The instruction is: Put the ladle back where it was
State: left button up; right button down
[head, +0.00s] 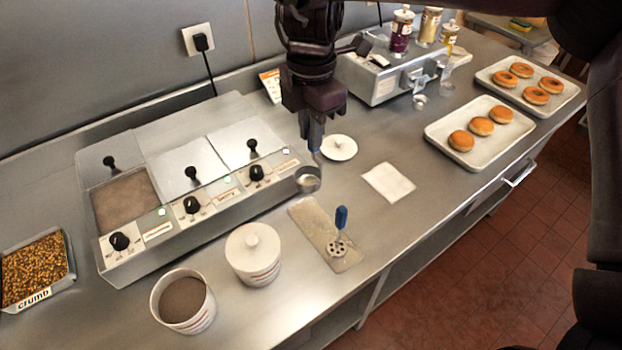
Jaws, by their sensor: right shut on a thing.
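My right gripper (315,113) comes down from the top of the head view and is shut on the blue handle of the ladle (308,180). The ladle hangs upright with its metal cup low, beside the right front corner of the glaze warmer (190,232). I cannot tell whether the cup touches the counter, or whether anything is in it. A flat rest plate (306,214) lies just in front of the cup. A second blue-handled tool (340,222) with a perforated head stands on it. My left gripper is not in view.
The warmer's left well (127,202) is open; the other two are lidded. A lidded white crock (253,262), an open crock (184,305) and a crumb tray (36,268) stand in front and left. Doughnut trays (463,117) are farther right.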

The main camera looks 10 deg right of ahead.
send_over(311, 182)
notch_tip(311, 182, down, 8)
jog(key=shift+f, duration=0.1)
notch_tip(311, 182, down, 3)
jog(key=shift+r+p, duration=0.1)
jog(key=shift+p, duration=0.4)
jog(key=shift+f, duration=0.25)
jog(key=c, duration=1.4)
grip_release()
jog(key=shift+o, duration=0.2)
notch_tip(311, 182, up, 12)
jog(key=shift+r+b, duration=0.15)
jog(key=shift+b, duration=0.2)
